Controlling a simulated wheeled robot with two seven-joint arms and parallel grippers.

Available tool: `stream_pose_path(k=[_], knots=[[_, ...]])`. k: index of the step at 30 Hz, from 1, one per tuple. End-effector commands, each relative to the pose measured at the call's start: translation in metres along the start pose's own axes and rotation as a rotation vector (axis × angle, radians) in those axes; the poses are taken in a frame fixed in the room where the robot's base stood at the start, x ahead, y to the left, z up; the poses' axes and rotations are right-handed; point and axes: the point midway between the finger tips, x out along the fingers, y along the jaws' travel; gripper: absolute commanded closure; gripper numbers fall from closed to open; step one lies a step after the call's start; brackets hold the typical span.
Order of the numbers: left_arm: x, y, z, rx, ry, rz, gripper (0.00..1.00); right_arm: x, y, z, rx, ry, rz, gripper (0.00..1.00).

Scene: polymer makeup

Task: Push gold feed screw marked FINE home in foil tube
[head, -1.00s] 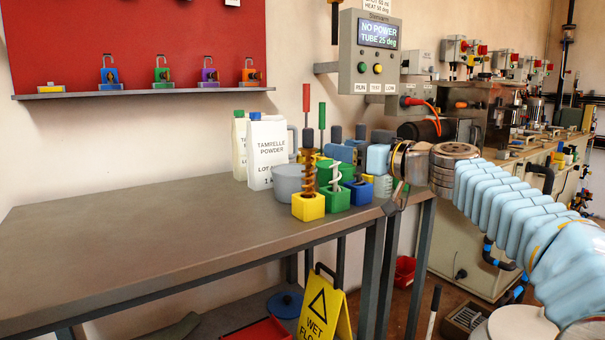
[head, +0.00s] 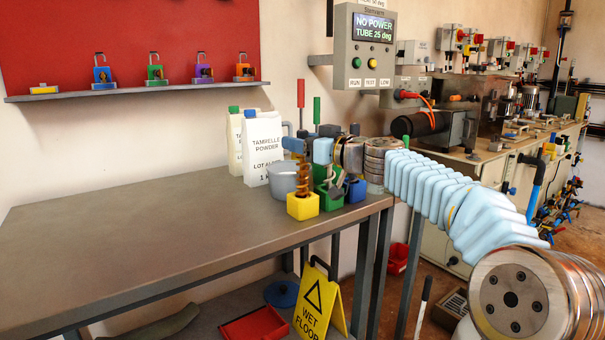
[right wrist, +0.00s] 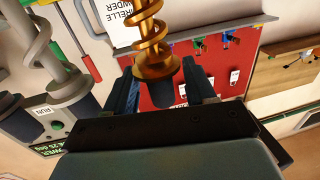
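The gold feed screw (head: 304,180) stands upright in a yellow block (head: 303,206) near the table's right end. My right gripper (head: 298,147) reaches in from the right at the height of the handle. In the right wrist view, the gold screw (right wrist: 154,45) has its dark handle between the two fingers of the gripper (right wrist: 165,88). A gap shows on the left side of the handle, so the fingers look open. No FINE marking is readable. I cannot pick out the foil tube. My left gripper is out of view.
A green block (head: 329,199) and a blue block (head: 355,190) stand close beside the yellow one. A grey pot (head: 281,181) and white powder jugs (head: 262,150) stand behind. The table's left part (head: 130,230) is clear. A control box (head: 365,50) hangs above.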

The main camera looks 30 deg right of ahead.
Motion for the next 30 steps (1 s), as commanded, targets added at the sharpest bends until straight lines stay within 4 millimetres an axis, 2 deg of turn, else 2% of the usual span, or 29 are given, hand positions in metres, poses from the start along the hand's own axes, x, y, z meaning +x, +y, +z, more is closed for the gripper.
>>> stream_pose_path(k=[1,10,23,26,30], knots=[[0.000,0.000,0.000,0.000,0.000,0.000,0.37,0.000,0.000,0.000,0.000,0.000,0.000,0.53],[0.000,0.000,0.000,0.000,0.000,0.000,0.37,0.000,0.000,0.000,0.000,0.000,0.000,0.99],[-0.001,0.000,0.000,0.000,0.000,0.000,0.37,-0.001,0.000,-0.003,-0.001,0.001,0.000,1.00],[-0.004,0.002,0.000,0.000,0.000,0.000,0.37,0.000,0.000,-0.011,-0.001,0.003,-0.001,1.00],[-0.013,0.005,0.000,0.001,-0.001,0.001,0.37,0.000,-0.001,-0.031,-0.002,0.004,-0.001,1.00]])
